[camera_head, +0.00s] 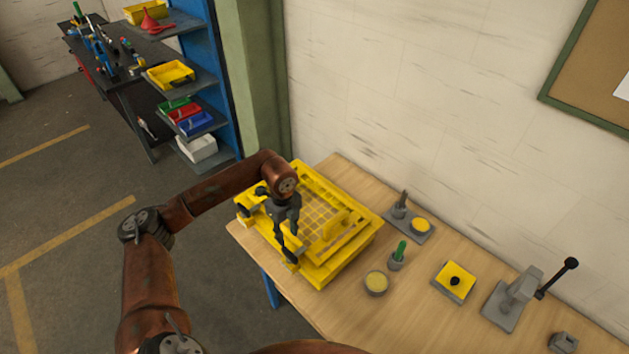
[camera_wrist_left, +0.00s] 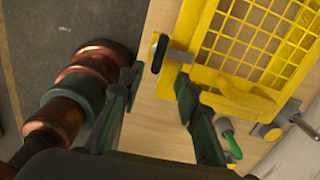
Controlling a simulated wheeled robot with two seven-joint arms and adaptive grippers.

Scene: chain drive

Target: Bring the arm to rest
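My left gripper (camera_head: 287,245) hangs above the near left part of the yellow frame with a mesh panel (camera_head: 372,228) on the wooden table in the head view. In the left wrist view the two dark fingers of this gripper (camera_wrist_left: 156,80) stand apart with nothing between them. The yellow mesh panel (camera_wrist_left: 245,40) lies beyond the fingertips, and a grey latch with a black knob (camera_wrist_left: 158,54) sits at its edge. I cannot tell whether a finger touches the frame. My right gripper is in neither view.
On the wooden table (camera_head: 345,318) stand a round tin (camera_head: 376,282), a green-handled tool in a cup (camera_head: 398,255), a yellow block with a black knob (camera_head: 455,280) and a grey lever press (camera_head: 515,298). A blue shelf (camera_head: 222,80) with bins stands at the back left.

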